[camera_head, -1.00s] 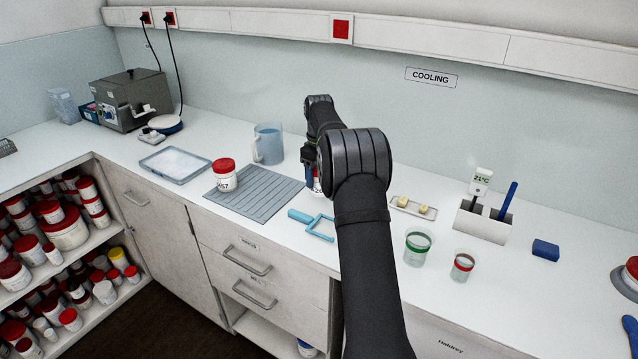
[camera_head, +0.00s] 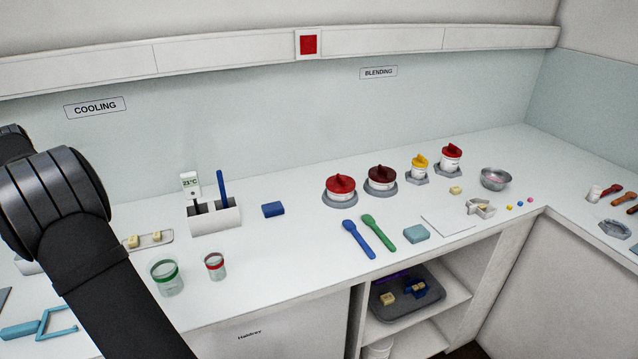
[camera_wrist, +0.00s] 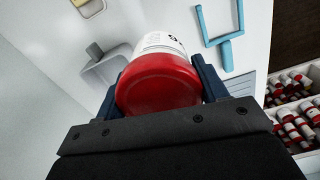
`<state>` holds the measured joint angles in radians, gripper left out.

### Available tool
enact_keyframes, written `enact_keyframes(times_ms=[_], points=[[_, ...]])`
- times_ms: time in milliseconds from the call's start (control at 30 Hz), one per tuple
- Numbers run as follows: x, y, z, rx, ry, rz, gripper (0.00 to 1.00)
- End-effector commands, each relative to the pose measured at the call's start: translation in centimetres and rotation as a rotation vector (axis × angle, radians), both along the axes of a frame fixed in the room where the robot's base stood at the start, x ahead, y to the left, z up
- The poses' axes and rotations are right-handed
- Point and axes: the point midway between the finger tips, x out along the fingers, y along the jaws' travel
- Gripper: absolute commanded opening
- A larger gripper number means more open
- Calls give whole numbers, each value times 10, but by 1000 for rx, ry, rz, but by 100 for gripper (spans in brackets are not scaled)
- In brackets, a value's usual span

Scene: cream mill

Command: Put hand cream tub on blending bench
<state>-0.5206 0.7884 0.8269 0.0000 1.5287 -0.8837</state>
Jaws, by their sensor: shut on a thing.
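A white tub with a red lid, the hand cream tub (camera_wrist: 160,85), is held between the dark blue fingers of my gripper (camera_wrist: 163,76) in the wrist view. Its red lid faces the camera and its printed label shows only in part. The gripper and tub are not visible in the head view, where my arm fills the left side. The blending bench (camera_head: 415,206) is the white worktop under the "BLENDING" sign (camera_head: 378,72), at the right in the head view.
Red and dark red lidded tubs (camera_head: 340,187) and smaller yellow and red ones (camera_head: 420,165) stand along the back. Blue and green spatulas (camera_head: 378,232), a steel bowl (camera_head: 495,178) and a white sheet (camera_head: 447,224) lie around. A holder (camera_head: 214,219) and two cups (camera_head: 167,278) stand nearer my arm.

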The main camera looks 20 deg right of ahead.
Motion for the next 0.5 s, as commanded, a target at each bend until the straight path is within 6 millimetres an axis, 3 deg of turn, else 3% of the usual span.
enact_keyframes(times_ms=[300, 500], points=[[1, 1, 78, 4, -7, 0, 38], [1, 1, 105, 3, -6, 0, 38]])
